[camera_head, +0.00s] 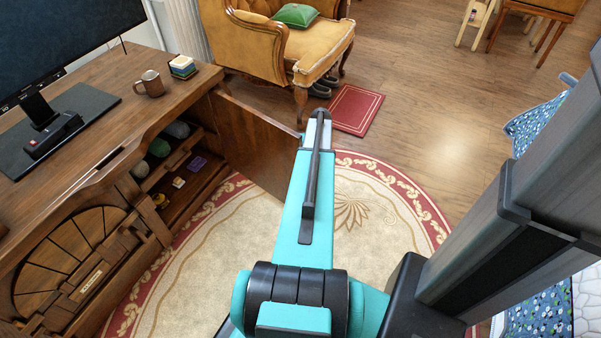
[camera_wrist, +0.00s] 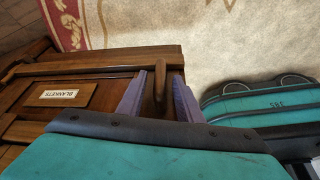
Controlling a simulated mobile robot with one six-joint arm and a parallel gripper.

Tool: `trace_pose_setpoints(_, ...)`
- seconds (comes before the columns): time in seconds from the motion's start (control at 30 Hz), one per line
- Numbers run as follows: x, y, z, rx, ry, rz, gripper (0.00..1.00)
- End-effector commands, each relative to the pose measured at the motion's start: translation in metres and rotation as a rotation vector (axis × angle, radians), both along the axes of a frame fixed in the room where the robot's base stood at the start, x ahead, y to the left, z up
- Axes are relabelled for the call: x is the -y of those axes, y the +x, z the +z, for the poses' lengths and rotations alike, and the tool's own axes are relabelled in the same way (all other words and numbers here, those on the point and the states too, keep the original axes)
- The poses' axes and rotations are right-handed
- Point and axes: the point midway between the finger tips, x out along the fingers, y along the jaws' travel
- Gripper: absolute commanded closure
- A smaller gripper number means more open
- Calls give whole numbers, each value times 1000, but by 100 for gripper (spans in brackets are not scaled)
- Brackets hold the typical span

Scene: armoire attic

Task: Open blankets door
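The blankets door (camera_wrist: 95,92) shows in the wrist view, a wooden panel with a white label reading BLANKETS (camera_wrist: 58,94), upside down. Its wooden handle (camera_wrist: 159,84) stands between the two purple fingers of my gripper (camera_wrist: 158,103). The fingers are apart, with a gap seeming to show beside the handle; contact is not clear. In the head view a door (camera_head: 255,140) stands swung out from the cabinet, and it appears to be this one. My arm ends near its free edge; the gripper and handle are hidden there.
The cabinet (camera_head: 110,150) carries a monitor, a mug (camera_head: 149,83) and coasters. Its open compartment holds yarn balls (camera_head: 159,147) and small items. Another labelled door (camera_head: 75,250) is at lower left. A yellow armchair (camera_head: 285,45) stands behind. The rug (camera_head: 190,270) is clear.

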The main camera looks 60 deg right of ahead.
Motion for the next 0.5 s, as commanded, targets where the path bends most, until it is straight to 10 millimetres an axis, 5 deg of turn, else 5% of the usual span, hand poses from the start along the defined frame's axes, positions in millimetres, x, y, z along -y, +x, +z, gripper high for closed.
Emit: trace_pose_setpoints(0.5, 27, -10, 73, -1, -2, 0, 67)
